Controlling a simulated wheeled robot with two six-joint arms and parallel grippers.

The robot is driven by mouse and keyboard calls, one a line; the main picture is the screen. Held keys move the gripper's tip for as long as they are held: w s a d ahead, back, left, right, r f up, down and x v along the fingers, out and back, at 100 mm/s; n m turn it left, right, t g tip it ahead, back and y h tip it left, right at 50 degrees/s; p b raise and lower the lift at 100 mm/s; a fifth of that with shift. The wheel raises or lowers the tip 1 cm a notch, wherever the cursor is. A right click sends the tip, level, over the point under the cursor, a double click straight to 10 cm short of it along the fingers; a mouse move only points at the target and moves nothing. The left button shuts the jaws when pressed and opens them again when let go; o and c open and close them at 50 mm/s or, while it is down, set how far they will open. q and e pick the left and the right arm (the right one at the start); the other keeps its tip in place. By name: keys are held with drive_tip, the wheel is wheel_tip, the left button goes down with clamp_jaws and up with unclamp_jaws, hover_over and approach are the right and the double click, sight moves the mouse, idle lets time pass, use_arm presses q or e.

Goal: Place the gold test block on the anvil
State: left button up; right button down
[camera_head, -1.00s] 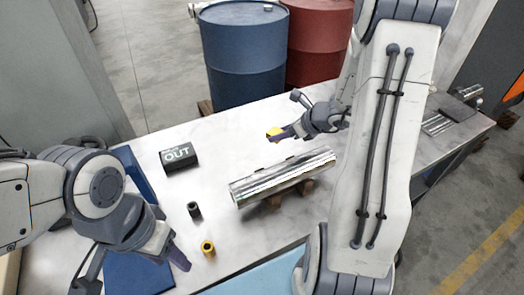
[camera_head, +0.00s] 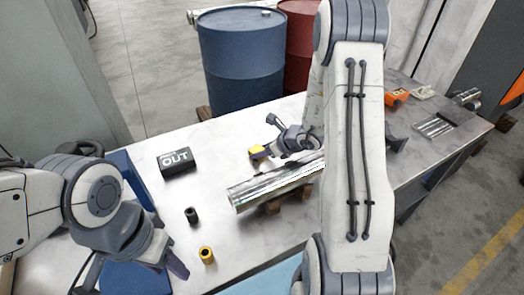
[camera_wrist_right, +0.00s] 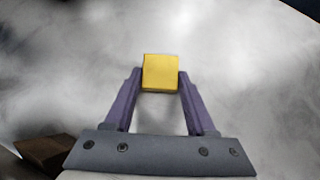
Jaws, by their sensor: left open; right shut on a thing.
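The gold test block (camera_head: 258,152) is held above the white table, behind the shiny metal cylinder. My right gripper (camera_head: 268,152) is shut on it. A dark grey piece (camera_head: 396,143) at the right of the table, partly behind my right arm, may be the anvil. My left gripper (camera_head: 178,264) is open and empty at the lower left, left of the yellow ring piece.
A shiny cylinder (camera_head: 270,184) lies on wooden blocks. A dark OUT block (camera_head: 177,161), a black piece (camera_head: 191,215) and a yellow ring piece (camera_head: 207,255) stand to its left. An orange item (camera_head: 397,97) and metal bars (camera_head: 435,127) lie at the right.

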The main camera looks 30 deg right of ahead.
drive_tip(key=shift+f, duration=0.15)
drive_tip(key=shift+c, duration=1.1)
unclamp_jaws()
